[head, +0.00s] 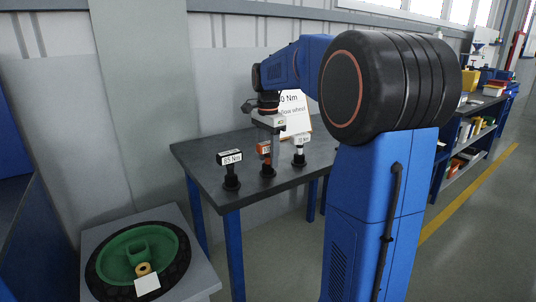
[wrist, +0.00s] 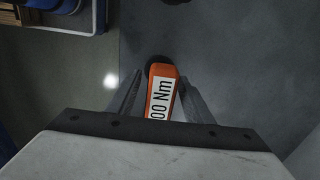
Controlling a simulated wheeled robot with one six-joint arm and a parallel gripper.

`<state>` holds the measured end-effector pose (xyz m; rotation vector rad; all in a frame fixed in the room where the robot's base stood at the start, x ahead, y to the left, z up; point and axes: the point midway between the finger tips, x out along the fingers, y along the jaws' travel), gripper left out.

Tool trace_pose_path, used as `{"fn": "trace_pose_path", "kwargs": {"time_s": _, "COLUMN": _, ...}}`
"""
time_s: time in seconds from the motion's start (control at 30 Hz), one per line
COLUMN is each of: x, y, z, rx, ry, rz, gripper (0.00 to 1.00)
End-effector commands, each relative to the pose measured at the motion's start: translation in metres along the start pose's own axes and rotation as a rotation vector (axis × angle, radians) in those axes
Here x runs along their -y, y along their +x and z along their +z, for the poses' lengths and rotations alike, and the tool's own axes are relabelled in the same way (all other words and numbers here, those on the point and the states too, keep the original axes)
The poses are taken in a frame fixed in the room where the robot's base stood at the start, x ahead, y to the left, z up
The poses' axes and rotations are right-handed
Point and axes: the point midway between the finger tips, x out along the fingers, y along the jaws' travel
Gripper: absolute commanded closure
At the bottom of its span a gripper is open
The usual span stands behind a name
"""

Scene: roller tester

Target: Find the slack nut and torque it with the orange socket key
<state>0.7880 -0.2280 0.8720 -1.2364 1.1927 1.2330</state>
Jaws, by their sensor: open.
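The orange socket key (head: 264,150) stands upright on the dark table, between a black key (head: 231,158) marked 65 Nm at its left and a white key (head: 299,142) at its right. In the wrist view its orange head (wrist: 163,88) carries a label ending "00 Nm". My gripper (head: 271,143) is open, pointing down over the orange key, with one finger on each side of its head (wrist: 157,92). I cannot tell whether the fingers touch it. A green wheel (head: 117,262) with a dark tyre lies on a grey stand at lower left. A brass-coloured part sits near its hub; no slack nut can be made out.
The dark table (head: 205,150) has blue legs. A sign (head: 295,105), partly hidden by my arm, stands behind the keys and reads partly "0 Nm" and "low wheel". A white card (head: 147,285) lies at the wheel's front. Shelves with bins (head: 470,140) stand at right.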

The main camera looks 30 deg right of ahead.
Motion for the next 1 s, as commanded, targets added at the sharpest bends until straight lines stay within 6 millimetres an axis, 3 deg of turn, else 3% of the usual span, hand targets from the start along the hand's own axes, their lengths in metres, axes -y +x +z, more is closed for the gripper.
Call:
{"fn": "trace_pose_path", "kwargs": {"time_s": 0.23, "x": 0.0, "y": 0.002, "z": 0.0, "rx": 0.0, "ry": 0.0, "rz": 0.0, "gripper": 0.53}}
{"fn": "trace_pose_path", "kwargs": {"time_s": 0.43, "x": 0.0, "y": 0.001, "z": 0.0, "rx": 0.0, "ry": 0.0, "rz": 0.0, "gripper": 1.0}}
{"fn": "trace_pose_path", "kwargs": {"time_s": 0.77, "x": 0.0, "y": -0.003, "z": 0.0, "rx": -0.001, "ry": 0.0, "rz": -0.001, "gripper": 1.0}}
{"fn": "trace_pose_path", "kwargs": {"time_s": 1.0, "x": 0.001, "y": -0.038, "z": 0.0, "rx": -0.001, "ry": 0.0, "rz": -0.003, "gripper": 1.0}}
